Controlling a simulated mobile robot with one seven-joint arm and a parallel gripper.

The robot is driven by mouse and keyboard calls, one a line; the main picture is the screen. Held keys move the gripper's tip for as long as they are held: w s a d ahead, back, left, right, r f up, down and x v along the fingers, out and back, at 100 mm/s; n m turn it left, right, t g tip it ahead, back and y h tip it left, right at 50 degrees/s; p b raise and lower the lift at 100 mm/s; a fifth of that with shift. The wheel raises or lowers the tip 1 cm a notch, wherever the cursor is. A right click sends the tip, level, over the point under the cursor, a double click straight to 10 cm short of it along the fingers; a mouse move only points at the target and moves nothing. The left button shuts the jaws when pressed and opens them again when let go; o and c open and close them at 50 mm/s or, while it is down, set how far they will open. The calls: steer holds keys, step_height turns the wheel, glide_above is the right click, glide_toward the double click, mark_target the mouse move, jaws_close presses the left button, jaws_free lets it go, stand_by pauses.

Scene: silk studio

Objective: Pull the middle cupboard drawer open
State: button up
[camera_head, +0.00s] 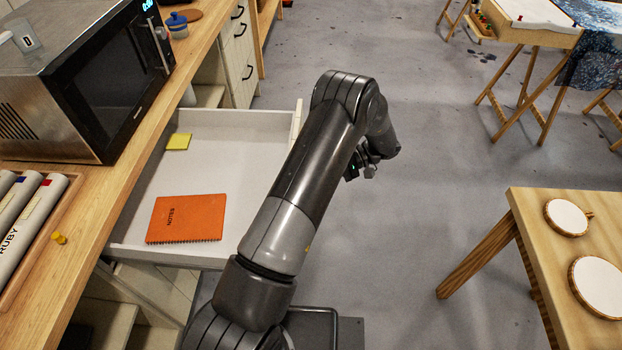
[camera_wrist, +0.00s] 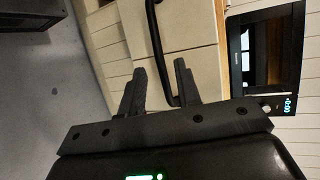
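In the head view a pale drawer (camera_head: 240,140) stands pulled out from under the wooden counter at the left. It holds an orange notebook and a yellow note pad. My arm crosses over its right side and hides most of its front. My gripper (camera_head: 362,168) is beyond the drawer's front side, low and partly hidden by my wrist. In the wrist view my gripper (camera_wrist: 160,85) is open. A black bar handle (camera_wrist: 155,40) on a cream drawer front (camera_wrist: 190,25) runs down between the two fingers. I cannot tell whether they touch it.
The orange notebook (camera_head: 187,218) and yellow note pad (camera_head: 178,142) lie inside the drawer. A microwave (camera_head: 95,80) stands on the counter (camera_head: 100,200). A wooden table (camera_head: 540,250) with round hoops is at the right. Grey floor (camera_head: 430,120) between is clear.

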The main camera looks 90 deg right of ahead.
steer(key=v, duration=0.6)
steer(key=shift+s, duration=0.25)
steer(key=shift+d, duration=0.15)
